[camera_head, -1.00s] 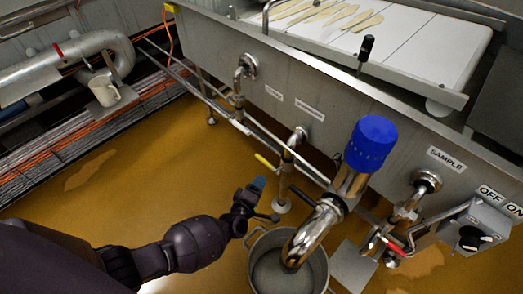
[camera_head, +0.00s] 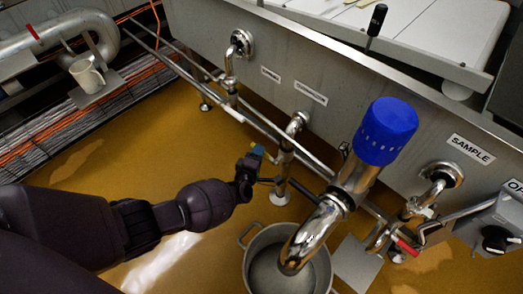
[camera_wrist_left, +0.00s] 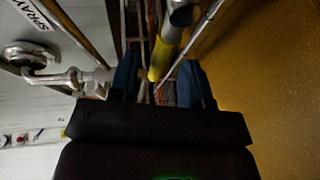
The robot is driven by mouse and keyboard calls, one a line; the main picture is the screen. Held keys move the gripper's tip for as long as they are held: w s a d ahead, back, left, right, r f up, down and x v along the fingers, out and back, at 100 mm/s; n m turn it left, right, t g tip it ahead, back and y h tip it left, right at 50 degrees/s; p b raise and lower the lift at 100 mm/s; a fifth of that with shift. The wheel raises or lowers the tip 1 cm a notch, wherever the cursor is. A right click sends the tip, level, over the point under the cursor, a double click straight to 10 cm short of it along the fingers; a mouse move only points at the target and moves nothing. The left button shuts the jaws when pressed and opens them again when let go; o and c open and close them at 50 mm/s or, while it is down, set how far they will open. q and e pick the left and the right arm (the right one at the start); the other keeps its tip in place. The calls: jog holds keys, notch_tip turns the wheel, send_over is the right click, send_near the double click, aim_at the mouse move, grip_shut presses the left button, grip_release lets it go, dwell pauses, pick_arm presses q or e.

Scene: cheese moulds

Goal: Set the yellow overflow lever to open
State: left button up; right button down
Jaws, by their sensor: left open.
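The yellow lever (camera_wrist_left: 160,60) shows in the left wrist view between the blue fingertips of my left gripper (camera_wrist_left: 161,82), attached near a metal pipe (camera_wrist_left: 181,12). I cannot tell whether the fingers touch it. The left gripper is open. My right gripper is in neither view.
A thick steel pipe with a blue cap (camera_head: 384,131) stands just right, above a metal pot (camera_head: 256,241) on the floor. A red-handled sample valve (camera_head: 407,247) is further right. A horizontal rail (camera_head: 262,122) runs along the tank (camera_head: 330,72).

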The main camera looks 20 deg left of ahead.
pick_arm(q)
jog(key=shift+w+f+b, duration=0.3)
jog(key=shift+w+f, duration=0.05)
jog(key=shift+w, duration=0.45)
jog(key=shift+w+a+r, duration=0.1)
jog(key=shift+w+r, duration=0.05)
jog(key=shift+w, duration=0.4)
grip_shut()
